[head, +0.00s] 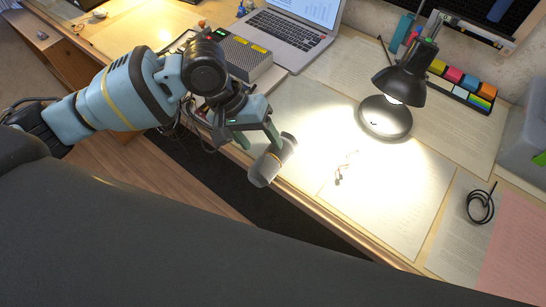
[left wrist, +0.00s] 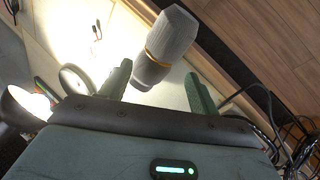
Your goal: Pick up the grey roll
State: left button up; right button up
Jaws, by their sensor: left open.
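The grey roll (head: 272,162) is a short light-grey cylinder with a thin yellow band, at the front edge of the desk in the head view. My left gripper (head: 258,138) is just beside it, on its upper left side, with green fingers apart. In the left wrist view the grey roll (left wrist: 172,38) lies tilted beyond the fingers, its near end showing between the two tips of the left gripper (left wrist: 158,82). The gripper is open and holds nothing. I cannot tell whether a finger touches the roll. My right gripper is not in view.
A lit black desk lamp (head: 387,115) stands on papers to the right. A laptop (head: 292,25) and a grey box (head: 245,60) are behind the gripper. Small wired parts (head: 342,172) lie right of the roll. A black cable coil (head: 481,208) lies farther right.

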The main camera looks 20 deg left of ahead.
aim_at(267, 154)
pick_arm(q)
jog(key=x, duration=0.5)
jog(key=shift+s+d+b, duration=0.1)
jog(key=shift+s+b, duration=0.05)
jog(key=shift+b, duration=0.15)
jog(key=c, duration=0.7)
